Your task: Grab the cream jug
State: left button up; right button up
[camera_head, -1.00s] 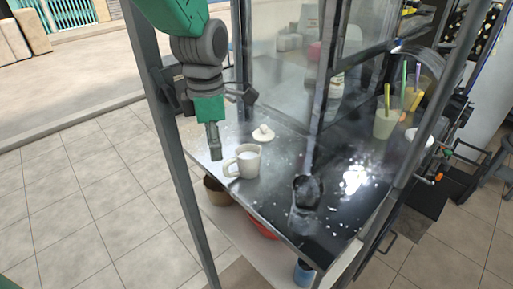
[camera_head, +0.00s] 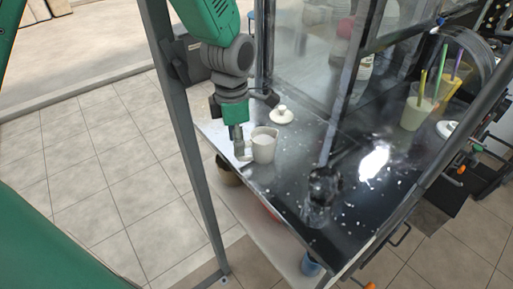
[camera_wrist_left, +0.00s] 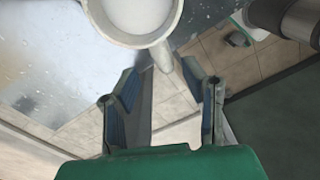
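The cream jug (camera_head: 264,147), a pale cup-like jug with white contents, stands upright on the dark metal counter near its left edge. My left gripper (camera_head: 241,150) points down at the jug's left side, by the handle. In the left wrist view the jug (camera_wrist_left: 143,17) is at the top, partly cut off, with its handle (camera_wrist_left: 163,58) pointing toward the gap between the fingers. The left gripper (camera_wrist_left: 164,88) is open there, with nothing clamped between its fingers. Whether a finger touches the handle cannot be told. My right gripper is not in view.
A white lid (camera_head: 281,115) lies behind the jug. A dark glassy object (camera_head: 322,187) is on the counter (camera_head: 285,178) to the right. A cup with colored straws (camera_head: 416,112) stands farther right. Metal frame posts (camera_head: 182,125) rise at the left and middle.

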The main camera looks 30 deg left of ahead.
aim_at(243, 160)
pick_arm(q)
jog(key=f, duration=0.4)
jog(key=shift+s+a, duration=0.3)
jog(key=shift+w+d, duration=0.1)
jog(key=shift+d, duration=1.05)
jog(key=shift+d+r, duration=0.1)
jog(key=shift+d, duration=0.05)
jog(key=shift+c, duration=1.3)
grip_shut()
jog(key=shift+a, duration=0.7)
jog(key=shift+s+a+f, duration=0.2)
jog(key=shift+a+f, duration=0.15)
jog(key=shift+a, duration=0.1)
jog(key=shift+d, duration=0.1)
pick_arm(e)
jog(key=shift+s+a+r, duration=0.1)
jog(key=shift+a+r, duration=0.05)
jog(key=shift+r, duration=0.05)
